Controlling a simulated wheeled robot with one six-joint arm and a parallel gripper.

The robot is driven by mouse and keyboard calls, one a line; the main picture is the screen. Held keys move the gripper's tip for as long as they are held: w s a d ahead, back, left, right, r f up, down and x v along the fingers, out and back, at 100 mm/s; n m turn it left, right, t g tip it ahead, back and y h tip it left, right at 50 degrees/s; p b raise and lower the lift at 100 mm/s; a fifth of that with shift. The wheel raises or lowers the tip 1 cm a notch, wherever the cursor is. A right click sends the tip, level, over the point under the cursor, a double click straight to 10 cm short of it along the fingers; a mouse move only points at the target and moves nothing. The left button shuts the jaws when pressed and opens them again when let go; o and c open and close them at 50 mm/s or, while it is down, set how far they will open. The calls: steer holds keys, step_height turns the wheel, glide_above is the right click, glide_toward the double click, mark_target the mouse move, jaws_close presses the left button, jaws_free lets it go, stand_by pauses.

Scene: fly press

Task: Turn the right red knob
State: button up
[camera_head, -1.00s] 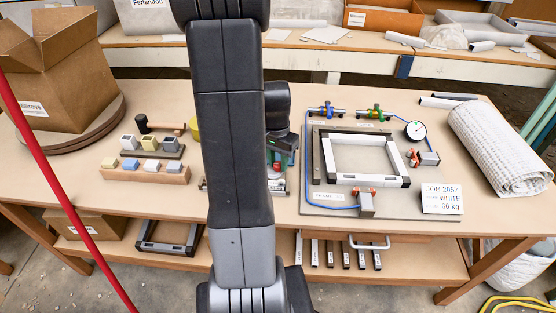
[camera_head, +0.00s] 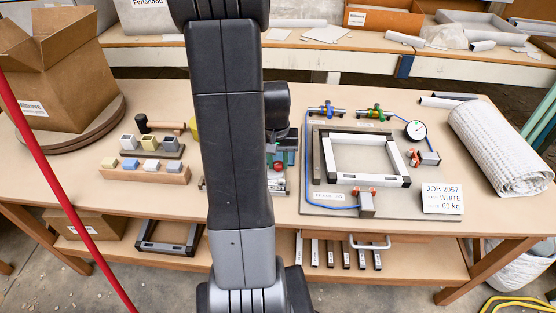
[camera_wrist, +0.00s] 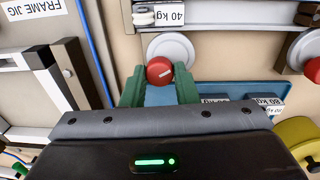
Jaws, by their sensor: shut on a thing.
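In the wrist view, a round red knob (camera_wrist: 159,70) with a pale line across its face sits in front of a whitish disc (camera_wrist: 172,47). The green fingers of my gripper (camera_wrist: 160,90) are shut on this knob, one on each side. A second red knob (camera_wrist: 314,70) shows at the right edge of the wrist view, in front of another pale disc, apart from my gripper. The wrist picture is upside down, so the held knob is the one nearer the frame jig. In the head view, my arm hides most of this area.
In the head view, a frame jig with a white-and-black frame (camera_head: 336,157), clamps and a gauge (camera_head: 415,130) lies right of my gripper. Blocks in a wooden holder (camera_head: 144,172) lie left. In the wrist view, a blue tray (camera_wrist: 234,90) holds 80 kg labels beside my fingers.

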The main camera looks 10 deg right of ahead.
mark_target(277, 165)
steer(key=n, duration=0.6)
steer(key=shift+n, duration=0.3)
steer(key=n, duration=0.5)
steer(key=shift+n+t, duration=0.3)
steer(key=shift+n, duration=0.1)
steer(key=o, duration=1)
steer(key=shift+r, duration=0.1)
step_height(277, 165, up, 14)
steer(key=p, duration=0.1)
steer(key=shift+s+a, duration=0.2)
steer(key=shift+f, duration=0.3)
